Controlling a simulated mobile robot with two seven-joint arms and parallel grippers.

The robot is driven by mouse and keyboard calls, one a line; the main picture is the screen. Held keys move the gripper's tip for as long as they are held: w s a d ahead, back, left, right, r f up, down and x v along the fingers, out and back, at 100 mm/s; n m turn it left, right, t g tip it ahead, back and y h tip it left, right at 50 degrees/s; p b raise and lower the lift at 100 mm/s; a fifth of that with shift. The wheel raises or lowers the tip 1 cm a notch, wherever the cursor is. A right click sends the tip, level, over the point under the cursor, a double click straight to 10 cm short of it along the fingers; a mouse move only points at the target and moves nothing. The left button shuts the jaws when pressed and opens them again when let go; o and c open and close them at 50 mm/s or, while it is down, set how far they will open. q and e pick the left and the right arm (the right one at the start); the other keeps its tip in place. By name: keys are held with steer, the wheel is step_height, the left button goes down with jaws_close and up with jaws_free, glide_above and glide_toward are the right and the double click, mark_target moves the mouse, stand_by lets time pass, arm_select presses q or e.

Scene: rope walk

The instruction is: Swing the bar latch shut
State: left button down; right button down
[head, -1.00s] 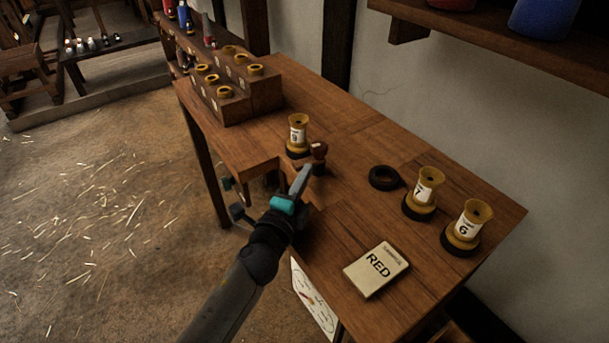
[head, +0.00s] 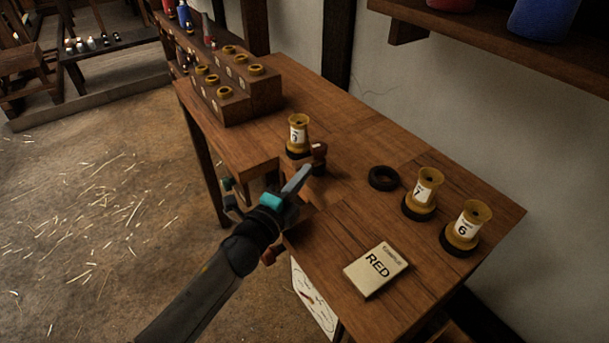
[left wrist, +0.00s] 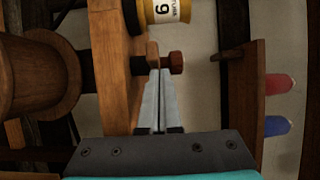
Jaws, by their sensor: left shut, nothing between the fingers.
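My left gripper (head: 305,170) is shut and empty, its grey fingers pointing up and right over the front edge of the bench. Just beyond the fingertips is a small red-brown knob (head: 319,150) on a dark post, beside the spool marked 9 (head: 298,134). In the left wrist view the shut fingers (left wrist: 160,80) end at a short wooden piece (left wrist: 152,54) and the red-brown knob (left wrist: 176,62); I cannot tell whether they touch. These look like the bar latch, but most of its bar is not clear to see. My right gripper is not in view.
On the bench (head: 345,205) are a black ring (head: 384,178), spools marked 7 (head: 424,190) and 6 (head: 465,226), and a RED card (head: 376,269). A stepped spool rack (head: 262,95) stands at the back. A wall shelf (head: 480,45) overhangs at right.

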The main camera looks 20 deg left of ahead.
arm_select(q)
steer(key=shift+a+m+h, duration=0.2)
steer(key=shift+m+h, duration=0.5)
steer(key=shift+h, duration=0.2)
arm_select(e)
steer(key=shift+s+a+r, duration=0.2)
